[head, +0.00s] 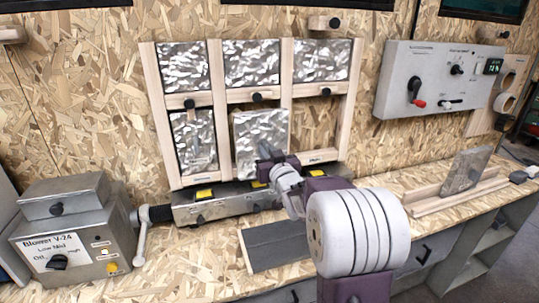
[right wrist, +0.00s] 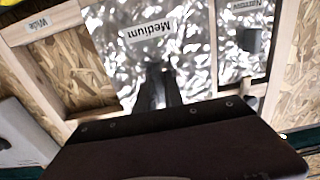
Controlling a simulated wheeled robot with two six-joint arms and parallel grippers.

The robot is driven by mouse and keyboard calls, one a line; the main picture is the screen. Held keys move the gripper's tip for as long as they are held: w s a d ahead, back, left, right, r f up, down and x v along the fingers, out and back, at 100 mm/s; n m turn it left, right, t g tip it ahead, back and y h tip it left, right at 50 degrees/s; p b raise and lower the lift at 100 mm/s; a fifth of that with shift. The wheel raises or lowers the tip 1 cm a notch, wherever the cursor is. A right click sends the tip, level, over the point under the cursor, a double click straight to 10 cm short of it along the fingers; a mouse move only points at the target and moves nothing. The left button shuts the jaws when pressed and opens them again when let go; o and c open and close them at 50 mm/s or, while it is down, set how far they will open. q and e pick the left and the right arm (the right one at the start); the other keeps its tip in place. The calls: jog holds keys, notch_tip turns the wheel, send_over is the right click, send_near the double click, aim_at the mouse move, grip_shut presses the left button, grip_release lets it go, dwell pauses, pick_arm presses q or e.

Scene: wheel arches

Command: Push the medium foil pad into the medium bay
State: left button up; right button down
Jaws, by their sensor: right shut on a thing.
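The medium foil pad (head: 258,128) is a silvery crinkled panel in front of the lower middle bay of the wooden frame (head: 353,95). It covers most of that bay and overlaps the bottom rail, so it appears to stand proud of the frame. In the right wrist view the pad (right wrist: 110,60) fills the middle, with an upside-down "Medium" label. My right gripper (head: 273,166) is shut on the pad at its lower part; its fingers (right wrist: 155,88) show dark against the foil. How deep the pad's far edge sits is hidden. My left gripper is not in view.
The lower right bay (head: 316,117) is empty, showing bare chipboard. Other bays hold foil, including the narrow one (head: 194,140). Another foil panel (head: 467,170) stands in a wooden rack at right. A grey blower box (head: 75,245) stands left; a control box (head: 437,78) hangs right.

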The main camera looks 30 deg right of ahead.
jog(key=shift+p+x, duration=1.5)
jog(key=shift+x, duration=3.55)
jog(key=shift+a+r, duration=0.1)
jog(key=c, duration=1.4)
grip_release()
jog(key=shift+w, duration=0.1)
jog(key=shift+o, duration=0.2)
jog(key=b+v, duration=0.2)
jog(key=v, duration=0.7)
jog(key=shift+s, duration=0.25)
jog(key=b+v, duration=0.1)
jog(key=v, duration=0.6)
jog(key=shift+s, duration=0.35)
